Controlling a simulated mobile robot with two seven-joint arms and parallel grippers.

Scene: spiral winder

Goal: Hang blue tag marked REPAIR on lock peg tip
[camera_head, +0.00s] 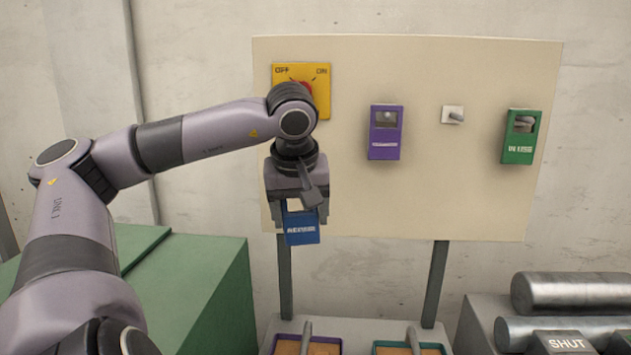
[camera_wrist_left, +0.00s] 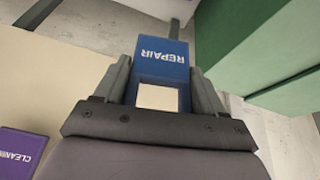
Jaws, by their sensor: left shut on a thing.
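My left gripper (camera_head: 297,208) is shut on the blue tag (camera_head: 301,232) and holds it in front of the lower left of the cream board. In the left wrist view the blue tag (camera_wrist_left: 162,60) reads REPAIR and sits between the two fingers, with its square opening near the palm. The yellow OFF/ON switch plate (camera_head: 322,98) is above the gripper; my wrist partly covers its red knob (camera_head: 305,87). An empty peg (camera_head: 456,117) on a small white plate sticks out at the board's right. I cannot tell which peg is the lock peg; one may be hidden behind my arm.
A purple tag (camera_head: 385,145) and a green tag (camera_head: 518,146) hang on pegs on the board (camera_head: 420,195). Green cabinets (camera_head: 200,290) stand at the lower left. Metal rollers (camera_head: 570,290) lie at the lower right. Two trays (camera_head: 410,350) are below the board.

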